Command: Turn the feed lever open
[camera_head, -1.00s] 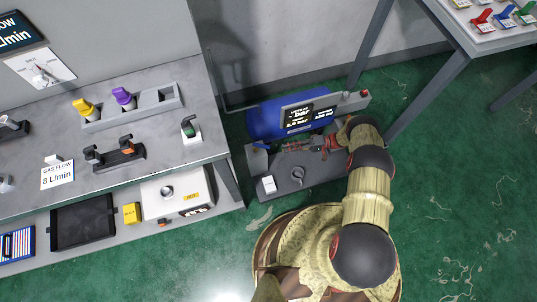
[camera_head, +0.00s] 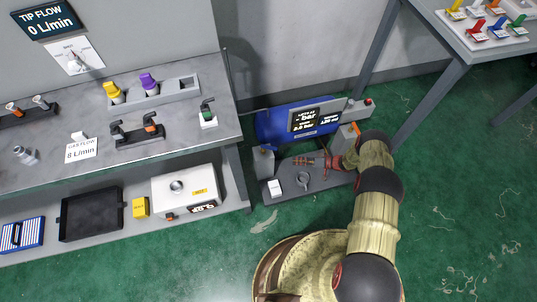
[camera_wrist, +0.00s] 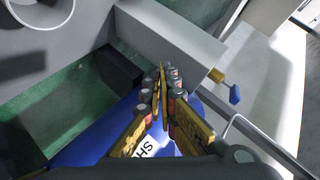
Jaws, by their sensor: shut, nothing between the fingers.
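A small lever with a blue handle and yellow hub (camera_wrist: 228,88) sticks out of the side of a grey block (camera_wrist: 178,42) in the wrist view; I take it for the feed lever. In the head view the grey block (camera_head: 263,163) stands at the left end of the low shelf, in front of the blue tank (camera_head: 268,125); the lever is too small to make out there. My gripper (camera_wrist: 160,72) is shut and empty. Its fingertips are close to the block, left of the lever and apart from it. It also shows in the head view (camera_head: 300,162), pointing left.
A display panel (camera_head: 316,117) is mounted at the tank. The workbench (camera_head: 185,125) stands to the left, another table (camera_head: 462,38) to the right. Green floor is clear in front.

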